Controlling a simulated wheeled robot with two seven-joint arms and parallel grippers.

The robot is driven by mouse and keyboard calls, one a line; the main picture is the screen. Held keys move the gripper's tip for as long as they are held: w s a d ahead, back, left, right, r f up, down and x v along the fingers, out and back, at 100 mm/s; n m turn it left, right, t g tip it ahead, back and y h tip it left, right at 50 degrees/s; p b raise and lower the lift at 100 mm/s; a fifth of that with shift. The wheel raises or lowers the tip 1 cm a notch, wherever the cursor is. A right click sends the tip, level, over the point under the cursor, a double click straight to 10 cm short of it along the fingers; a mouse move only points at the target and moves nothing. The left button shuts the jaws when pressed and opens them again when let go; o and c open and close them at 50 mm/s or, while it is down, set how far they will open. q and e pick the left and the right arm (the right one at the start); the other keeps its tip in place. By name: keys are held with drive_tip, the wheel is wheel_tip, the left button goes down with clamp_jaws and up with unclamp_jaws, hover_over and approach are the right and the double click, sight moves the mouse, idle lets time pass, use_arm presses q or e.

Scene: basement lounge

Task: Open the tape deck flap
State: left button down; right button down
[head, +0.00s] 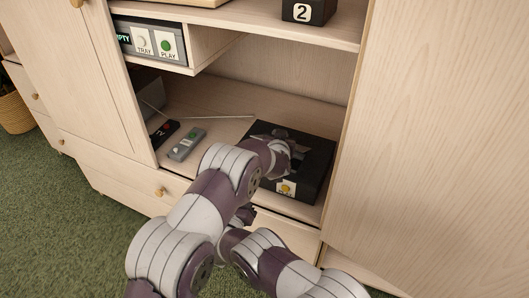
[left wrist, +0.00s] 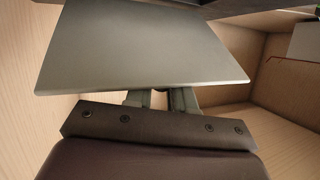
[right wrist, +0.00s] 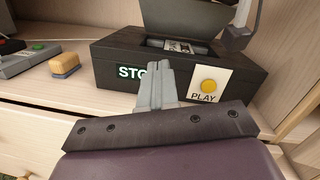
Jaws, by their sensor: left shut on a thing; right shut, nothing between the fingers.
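The tape deck is a black box (head: 318,158) on the cabinet's lower shelf. In the right wrist view its front (right wrist: 120,72) has a STOP label and a yellow PLAY button (right wrist: 208,86). Its flap (right wrist: 185,18) stands raised above an opening with a tape (right wrist: 180,46) inside. The flap fills much of the left wrist view as a flat grey panel (left wrist: 150,55). My left gripper (left wrist: 160,98) is shut on the flap; it is over the deck in the head view (head: 284,153). My right gripper (right wrist: 155,72) is shut and empty before the deck's front, mostly hidden in the head view.
The cabinet door (head: 440,130) stands close on the right.

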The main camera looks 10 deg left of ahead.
use_arm(q)
drive_tip(key=shift+r, duration=0.2)
drive_tip(key=shift+f, duration=0.1)
use_arm(e)
drive_tip(key=w+d+r+m, duration=0.1)
drive_tip(key=w, duration=0.2)
drive_tip(key=w+d+r+m+h, duration=0.1)
drive_tip(key=w+r+m, duration=0.1)
drive_tip(key=w, duration=0.2)
drive_tip(key=w+d+r+m+h, duration=0.1)
drive_tip(key=w+r, duration=0.1)
drive_tip(key=w, duration=0.1)
drive_tip(key=shift+w+d+r+m, duration=0.2)
drive_tip(key=shift+d+m, duration=0.1)
drive_tip(key=shift+d, duration=0.1)
drive_tip(key=shift+w+r, duration=0.2)
drive_tip(key=shift+r, duration=0.2)
